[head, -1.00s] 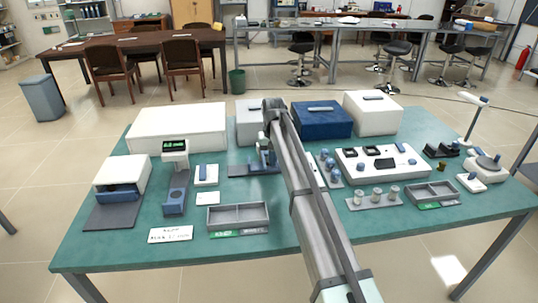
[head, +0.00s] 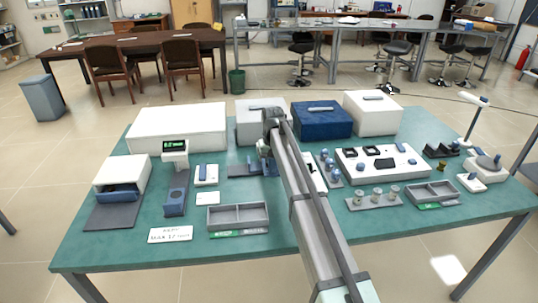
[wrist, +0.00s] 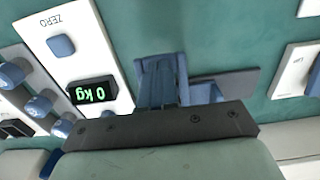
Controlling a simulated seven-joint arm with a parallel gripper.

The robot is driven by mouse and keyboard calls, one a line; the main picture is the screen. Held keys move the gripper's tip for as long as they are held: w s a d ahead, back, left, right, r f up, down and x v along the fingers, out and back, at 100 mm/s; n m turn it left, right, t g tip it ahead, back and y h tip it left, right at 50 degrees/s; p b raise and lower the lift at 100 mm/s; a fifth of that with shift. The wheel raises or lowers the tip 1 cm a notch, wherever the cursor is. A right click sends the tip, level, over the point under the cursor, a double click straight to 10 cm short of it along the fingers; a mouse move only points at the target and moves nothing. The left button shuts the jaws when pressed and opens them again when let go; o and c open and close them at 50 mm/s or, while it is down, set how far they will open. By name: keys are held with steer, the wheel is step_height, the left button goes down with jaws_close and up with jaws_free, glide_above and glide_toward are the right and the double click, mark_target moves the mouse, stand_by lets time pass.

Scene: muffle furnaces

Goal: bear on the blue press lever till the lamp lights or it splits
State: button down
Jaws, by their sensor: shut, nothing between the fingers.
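The press has a dark grey base (head: 240,170) left of my arm in the head view. Its base (wrist: 236,82) also shows in the wrist view, with a small blue part (wrist: 205,93), likely of the lever, beside my fingers. I cannot make out a lamp or any split.
A blue ZERO button (wrist: 60,46) is on the readout panel. Several blue knobs (wrist: 38,105) stand close beside it.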

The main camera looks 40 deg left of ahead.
steer(key=shift+f, duration=0.55)
stand_by(3.1)
stand_by(0.3)
step_height(320, 180, up, 10)
stand_by(1.5)
steer(key=shift+w, duration=0.1)
stand_by(0.4)
